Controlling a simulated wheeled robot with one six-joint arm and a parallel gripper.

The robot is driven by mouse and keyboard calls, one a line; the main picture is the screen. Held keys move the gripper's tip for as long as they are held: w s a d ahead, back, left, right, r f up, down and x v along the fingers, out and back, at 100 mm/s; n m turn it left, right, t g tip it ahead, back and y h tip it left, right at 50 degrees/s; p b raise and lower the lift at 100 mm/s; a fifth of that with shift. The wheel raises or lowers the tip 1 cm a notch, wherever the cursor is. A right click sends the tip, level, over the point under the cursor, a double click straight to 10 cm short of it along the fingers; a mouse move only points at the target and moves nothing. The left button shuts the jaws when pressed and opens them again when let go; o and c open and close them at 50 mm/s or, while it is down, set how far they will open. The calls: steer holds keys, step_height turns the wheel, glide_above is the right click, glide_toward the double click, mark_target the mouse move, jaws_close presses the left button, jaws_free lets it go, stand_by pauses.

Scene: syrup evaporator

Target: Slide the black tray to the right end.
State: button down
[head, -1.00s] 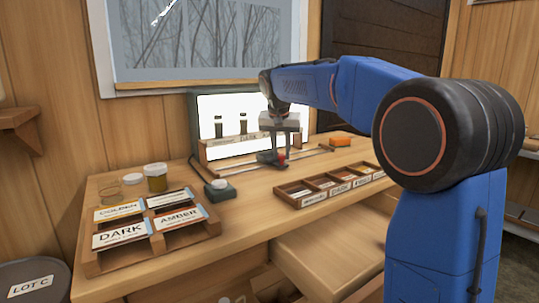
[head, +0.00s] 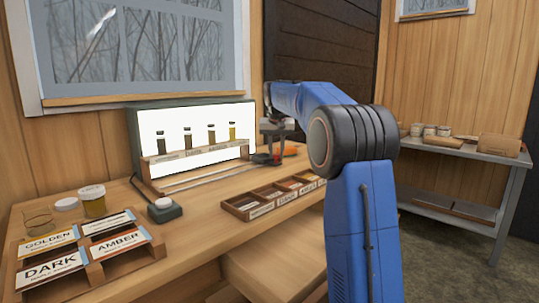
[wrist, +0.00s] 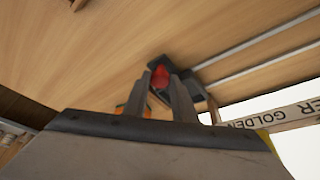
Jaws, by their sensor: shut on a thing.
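The small black tray (head: 261,158) sits on the slide rails (head: 205,178) in front of the right end of the glowing light box. My gripper (head: 276,155) reaches down to it and is shut on its red knob, which shows between the fingers (wrist: 161,84) in the wrist view. Part of the black tray (wrist: 173,61) shows beyond the fingertips there. The fingers and wrist hide the rest, and the far rail ends are hard to make out.
A rack of sample vials (head: 200,153) stands before the light box (head: 140,125). A compartment box (head: 243,211) lies in front of the rails. An orange object (head: 291,150) lies just right of my gripper. A button box (head: 164,209) and label tray (head: 95,270) are at left.

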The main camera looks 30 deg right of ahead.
steer(key=shift+d, duration=0.2)
steer(key=c, duration=1.5)
jaws_free()
steer(key=shift+w+d, duration=0.1)
steer(key=shift+o, duration=0.2)
steer(key=shift+r, duration=0.1)
steer(key=v, duration=1.7)
steer(key=shift+r, duration=0.1)
